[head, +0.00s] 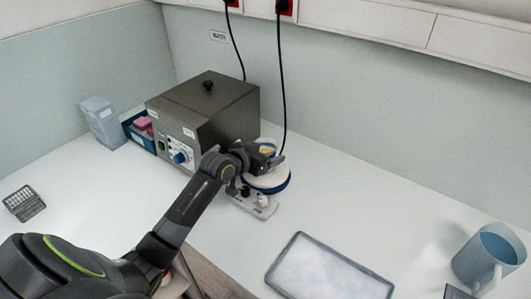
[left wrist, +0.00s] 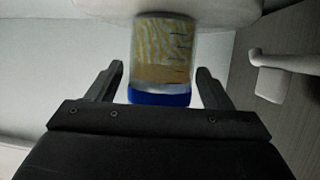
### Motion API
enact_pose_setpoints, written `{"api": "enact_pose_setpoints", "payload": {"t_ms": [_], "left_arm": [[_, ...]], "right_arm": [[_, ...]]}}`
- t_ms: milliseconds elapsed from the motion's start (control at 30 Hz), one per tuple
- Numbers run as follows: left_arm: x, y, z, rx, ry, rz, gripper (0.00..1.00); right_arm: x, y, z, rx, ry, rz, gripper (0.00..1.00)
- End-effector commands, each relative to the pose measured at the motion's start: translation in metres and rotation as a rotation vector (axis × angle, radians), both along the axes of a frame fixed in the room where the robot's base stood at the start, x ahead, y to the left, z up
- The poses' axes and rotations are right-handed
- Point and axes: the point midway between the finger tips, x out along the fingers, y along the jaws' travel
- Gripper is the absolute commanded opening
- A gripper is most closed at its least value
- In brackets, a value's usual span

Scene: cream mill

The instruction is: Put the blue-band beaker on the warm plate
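The blue-band beaker (head: 268,146) is partly hidden by my gripper in the head view. In the left wrist view the clear beaker (left wrist: 164,52) shows yellowish contents and a blue band, and its far end meets a pale round surface. This looks like the warm plate (head: 270,180), a white disc with a blue rim on a small white base with knobs. My left gripper (head: 275,160) is just above the plate at the beaker. In the left wrist view its fingers (left wrist: 158,82) are spread either side of the beaker, with a gap visible at the left finger. My right gripper is out of view.
A grey metal box (head: 205,108) with a blue dial stands behind left of the plate. A blue bin (head: 135,128), a pale container (head: 101,124) and a small rack (head: 24,203) are further left. A flat tray (head: 325,275) and a blue jug (head: 490,258) are at right.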

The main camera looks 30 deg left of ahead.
Motion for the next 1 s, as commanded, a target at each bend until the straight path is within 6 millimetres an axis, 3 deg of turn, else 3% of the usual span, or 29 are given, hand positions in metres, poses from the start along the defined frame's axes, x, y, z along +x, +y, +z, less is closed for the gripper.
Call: {"api": "enact_pose_setpoints", "payload": {"t_ms": [367, 1000], "left_arm": [[-0.006, 0.002, 0.005, 0.002, 0.0, 0.0, 0.73], [-0.097, 0.022, 0.043, 0.004, 0.0, -0.001, 0.73]], "right_arm": [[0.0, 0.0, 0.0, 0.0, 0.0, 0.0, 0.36], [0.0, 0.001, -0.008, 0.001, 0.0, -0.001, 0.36]]}}
